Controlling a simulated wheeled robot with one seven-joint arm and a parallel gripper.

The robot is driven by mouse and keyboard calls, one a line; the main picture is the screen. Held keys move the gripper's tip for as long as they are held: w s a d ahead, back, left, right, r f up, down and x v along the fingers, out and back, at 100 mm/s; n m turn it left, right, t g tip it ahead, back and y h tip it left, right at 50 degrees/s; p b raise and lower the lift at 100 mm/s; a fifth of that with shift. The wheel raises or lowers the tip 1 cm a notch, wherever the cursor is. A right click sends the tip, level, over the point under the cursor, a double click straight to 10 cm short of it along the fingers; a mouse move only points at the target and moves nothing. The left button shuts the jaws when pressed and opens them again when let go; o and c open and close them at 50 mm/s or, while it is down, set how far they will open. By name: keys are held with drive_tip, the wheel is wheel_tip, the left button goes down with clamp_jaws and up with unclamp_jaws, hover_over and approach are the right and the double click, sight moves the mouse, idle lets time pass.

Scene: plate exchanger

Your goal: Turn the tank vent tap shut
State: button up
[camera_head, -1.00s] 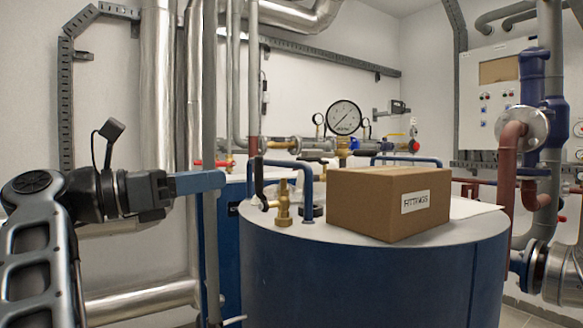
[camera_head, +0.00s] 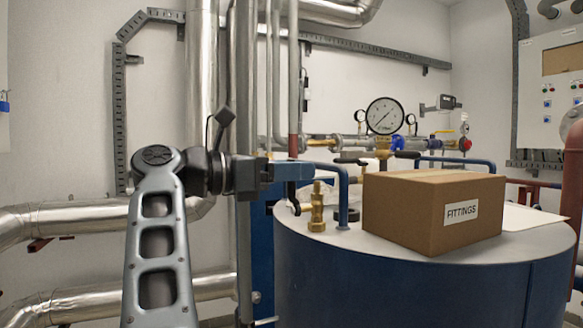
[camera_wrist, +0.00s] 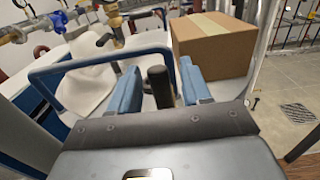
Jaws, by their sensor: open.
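The tank vent tap has a brass body (camera_head: 317,212) standing upright on top of the blue tank (camera_head: 420,275). Its black lever (camera_head: 293,197) hangs on the left side of the body in the head view, its upper part hidden behind my fingers. My gripper (camera_head: 308,173) reaches in from the left at lever height. In the wrist view, a black rounded grip (camera_wrist: 158,85), apparently the lever's end, stands between the two blue fingers of my gripper (camera_wrist: 158,76). The fingers are apart, with a gap on each side of it. The brass body cannot be made out in the wrist view.
A cardboard box (camera_head: 415,215) marked FITTINGS sits on the tank top, right of the tap. A blue bent handle (camera_head: 342,190) rises close beside the tap. A pressure gauge (camera_head: 385,116) and valve piping stand behind. Silvery pipes (camera_head: 60,225) run at the left.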

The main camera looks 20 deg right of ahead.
drive_tip(key=shift+c, duration=0.5)
clamp_jaws()
